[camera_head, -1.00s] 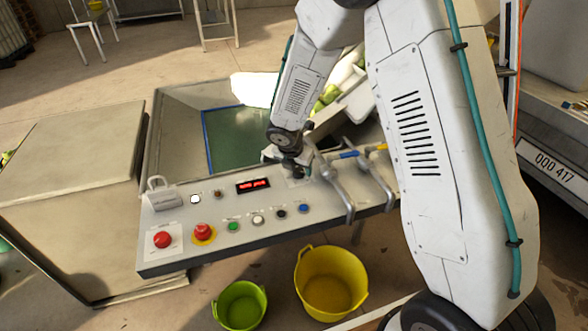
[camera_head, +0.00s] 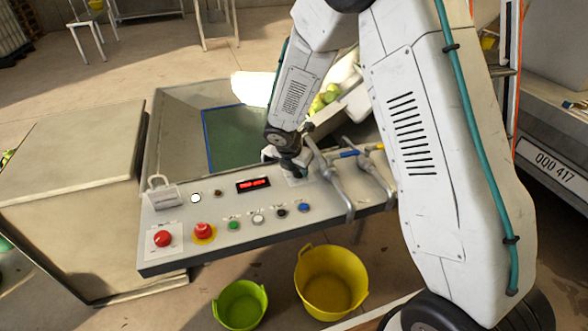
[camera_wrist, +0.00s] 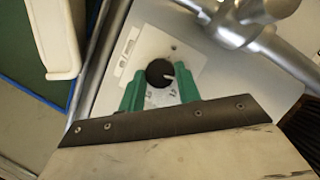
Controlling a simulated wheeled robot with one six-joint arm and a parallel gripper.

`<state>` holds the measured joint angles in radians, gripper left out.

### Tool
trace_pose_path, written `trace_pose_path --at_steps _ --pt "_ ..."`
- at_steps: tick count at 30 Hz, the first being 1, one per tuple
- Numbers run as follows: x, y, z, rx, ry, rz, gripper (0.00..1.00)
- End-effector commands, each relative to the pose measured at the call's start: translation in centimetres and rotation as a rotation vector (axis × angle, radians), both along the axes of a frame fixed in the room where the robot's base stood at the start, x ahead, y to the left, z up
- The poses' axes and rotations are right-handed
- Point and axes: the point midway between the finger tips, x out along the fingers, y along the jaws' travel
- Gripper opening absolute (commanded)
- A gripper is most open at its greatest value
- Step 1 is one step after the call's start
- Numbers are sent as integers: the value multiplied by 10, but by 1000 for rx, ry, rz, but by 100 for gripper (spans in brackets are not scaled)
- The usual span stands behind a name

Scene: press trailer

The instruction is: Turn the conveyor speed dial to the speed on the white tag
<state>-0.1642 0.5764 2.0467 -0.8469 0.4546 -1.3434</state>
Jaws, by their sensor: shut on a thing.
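The speed dial (camera_wrist: 159,73) is a round black knob with a pale pointer mark, on a white plate (camera_wrist: 186,56) in the wrist view. The pointer mark faces right in that view. My gripper (camera_wrist: 160,88) has green fingers, one on each side of the dial, and is shut on it. In the head view my gripper (camera_head: 293,165) is at the right part of the control panel (camera_head: 190,255) and hides the dial. A red-digit display (camera_head: 253,184) is lit on the panel, its digits too small to read. I cannot make out the white tag for sure.
Red buttons (camera_head: 203,231) and several small coloured buttons (camera_head: 257,219) line the panel. Grey pipes with handles (camera_head: 335,180) stand close right of my gripper. A yellow tub (camera_head: 330,281) and a green tub (camera_head: 240,304) are on the floor in front.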

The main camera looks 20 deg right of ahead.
Motion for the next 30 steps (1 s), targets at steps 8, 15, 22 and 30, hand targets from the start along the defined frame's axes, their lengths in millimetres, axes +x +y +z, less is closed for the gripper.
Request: trace_pose_path --at_steps 8,15,22,30 --pt "5 -1 2 1 -7 -217 11" --pt "7 -1 2 1 -8 -447 11" --pt "8 -1 3 2 -9 -666 11" --pt "9 -2 2 1 -7 -922 11"
